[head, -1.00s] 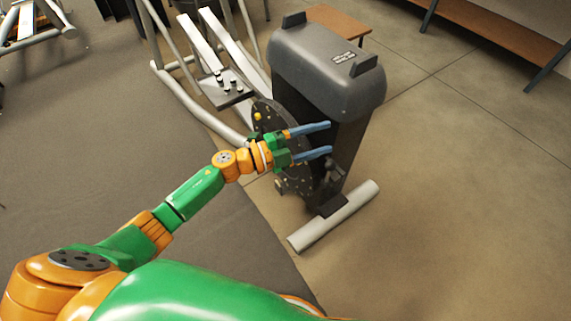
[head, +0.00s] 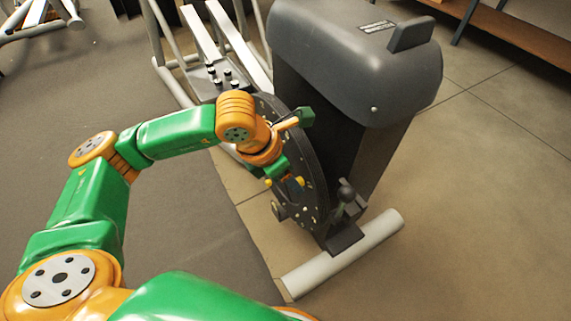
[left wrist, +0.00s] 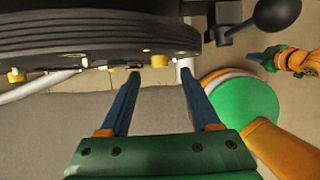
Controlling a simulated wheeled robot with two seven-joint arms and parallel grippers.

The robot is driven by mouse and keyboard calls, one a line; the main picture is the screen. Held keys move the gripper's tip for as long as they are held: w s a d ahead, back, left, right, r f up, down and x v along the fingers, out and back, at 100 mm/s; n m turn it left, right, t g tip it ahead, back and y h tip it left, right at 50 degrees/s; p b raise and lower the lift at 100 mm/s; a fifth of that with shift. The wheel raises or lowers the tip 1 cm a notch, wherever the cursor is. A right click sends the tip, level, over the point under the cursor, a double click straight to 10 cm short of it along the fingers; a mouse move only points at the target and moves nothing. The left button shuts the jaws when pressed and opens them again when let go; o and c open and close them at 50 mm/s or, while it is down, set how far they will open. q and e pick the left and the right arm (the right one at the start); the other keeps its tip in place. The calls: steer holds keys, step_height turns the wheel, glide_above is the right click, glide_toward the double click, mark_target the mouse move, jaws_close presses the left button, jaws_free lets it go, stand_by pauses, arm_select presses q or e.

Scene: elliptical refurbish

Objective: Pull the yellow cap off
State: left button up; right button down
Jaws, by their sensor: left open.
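A dark round disc (head: 312,160) stands on the side of the grey machine, with several small fittings on its face. Yellow caps show beside my left gripper: one to its left (head: 268,182) and one to its right (head: 299,182). The left wrist view shows a yellow cap (left wrist: 15,76) at far left and a small yellow piece (left wrist: 133,67) by the left fingertip.
The machine's grey housing (head: 350,60) rises just behind the disc. A black knob (left wrist: 277,14) sticks out near the disc's right side. A pale foot bar (head: 345,255) lies on the floor. Floor to the right is clear.

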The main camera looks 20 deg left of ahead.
arm_select(q)
steer(key=x, duration=0.2)
steer(key=shift+f, duration=0.3)
steer(key=shift+w, duration=0.1)
jaws_close()
stand_by(1.8)
